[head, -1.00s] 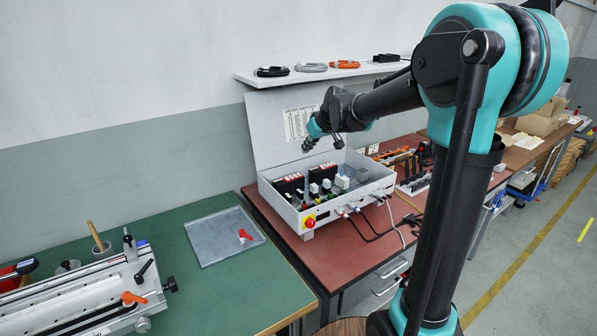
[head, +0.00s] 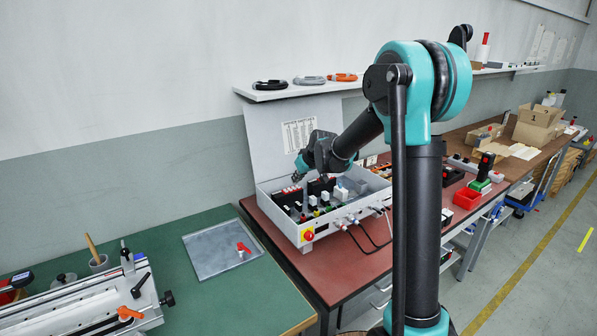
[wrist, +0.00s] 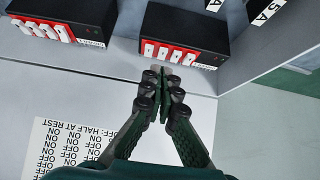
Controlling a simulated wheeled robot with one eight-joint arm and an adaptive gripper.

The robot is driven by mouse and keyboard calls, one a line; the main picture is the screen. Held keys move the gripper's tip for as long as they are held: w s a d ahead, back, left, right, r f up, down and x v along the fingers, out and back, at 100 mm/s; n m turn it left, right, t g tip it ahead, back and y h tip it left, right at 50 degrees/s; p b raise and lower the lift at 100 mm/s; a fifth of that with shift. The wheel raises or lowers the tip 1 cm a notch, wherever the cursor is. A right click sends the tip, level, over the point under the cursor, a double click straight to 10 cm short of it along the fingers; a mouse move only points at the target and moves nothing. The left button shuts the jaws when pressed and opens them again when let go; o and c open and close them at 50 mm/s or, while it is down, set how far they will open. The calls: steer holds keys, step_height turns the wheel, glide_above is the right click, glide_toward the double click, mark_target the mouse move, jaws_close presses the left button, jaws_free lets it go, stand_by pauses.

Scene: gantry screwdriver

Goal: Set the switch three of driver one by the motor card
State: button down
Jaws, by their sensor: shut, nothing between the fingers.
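An open grey control box (head: 283,232) stands on the red-brown bench. The motor card (head: 298,133) is on its raised lid; part of the card (wrist: 75,145) shows upside down in the wrist view, with ON and OFF columns. Two black drivers, a left one (wrist: 72,12) and a right one (wrist: 193,22), each have a red block with several small white switches (wrist: 162,53). Their labels are too small to read surely. My gripper (wrist: 164,78) is shut and empty, its fingertips just short of the right driver's switches in that picture. In the head view my gripper (head: 297,176) is over the box's back left.
A red emergency button (head: 308,236) is on the box front, with cables (head: 362,238) beside it. The green table (head: 215,300) carries a grey plate (head: 205,262) and a metal fixture (head: 85,305). A shelf with cable coils (head: 308,80) hangs above the lid.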

steer(key=shift+f, duration=0.9)
steer(key=shift+d, duration=0.1)
steer(key=shift+s+d+f, duration=0.1)
steer(key=shift+s+f, duration=0.1)
steer(key=shift+f, duration=0.3)
steer(key=shift+r, duration=0.15)
steer(key=shift+r, duration=0.65)
